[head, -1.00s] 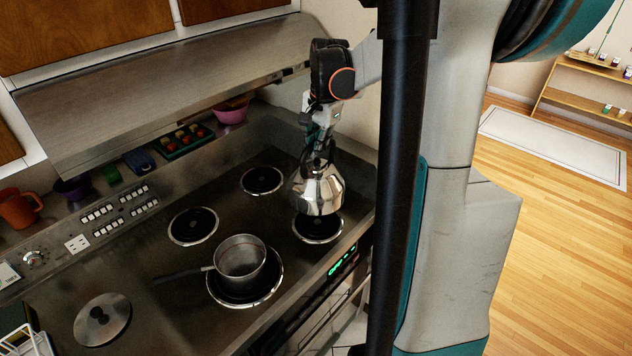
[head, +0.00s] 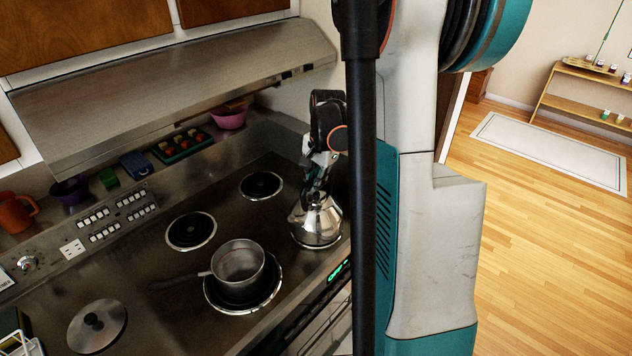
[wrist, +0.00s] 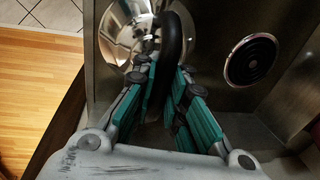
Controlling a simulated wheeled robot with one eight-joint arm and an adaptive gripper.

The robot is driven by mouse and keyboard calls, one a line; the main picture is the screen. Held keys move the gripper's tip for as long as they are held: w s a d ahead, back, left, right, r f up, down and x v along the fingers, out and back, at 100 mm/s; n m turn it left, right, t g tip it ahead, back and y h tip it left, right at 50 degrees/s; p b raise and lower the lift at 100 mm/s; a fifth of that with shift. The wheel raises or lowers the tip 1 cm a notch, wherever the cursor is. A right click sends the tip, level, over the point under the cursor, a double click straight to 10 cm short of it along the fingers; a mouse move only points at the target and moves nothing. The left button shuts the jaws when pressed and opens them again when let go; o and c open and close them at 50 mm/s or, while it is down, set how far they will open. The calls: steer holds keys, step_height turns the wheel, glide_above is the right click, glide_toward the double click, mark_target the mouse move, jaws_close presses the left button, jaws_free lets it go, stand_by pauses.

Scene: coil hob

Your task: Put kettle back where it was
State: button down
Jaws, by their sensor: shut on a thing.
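The shiny metal kettle (head: 316,226) is upright over the front right burner and covers most of it. It looks set down on the coil, though I cannot tell for sure that it touches. My gripper (head: 318,186) is above it, shut on its dark handle. In the wrist view the black curved handle (wrist: 173,45) passes between the fingers of my gripper (wrist: 168,82), with the kettle body (wrist: 122,32) beyond.
A saucepan (head: 238,260) sits on the front left burner. The back burners (head: 191,230) and (head: 261,185) are empty. The range hood (head: 180,95) overhangs the back, above a tray (head: 183,146) and a purple bowl (head: 229,117).

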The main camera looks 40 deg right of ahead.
mark_target(320, 201)
steer(key=shift+f, duration=0.15)
steer(key=c, duration=1.6)
jaws_free()
step_height(320, 201, up, 12)
steer(key=s+p, duration=0.2)
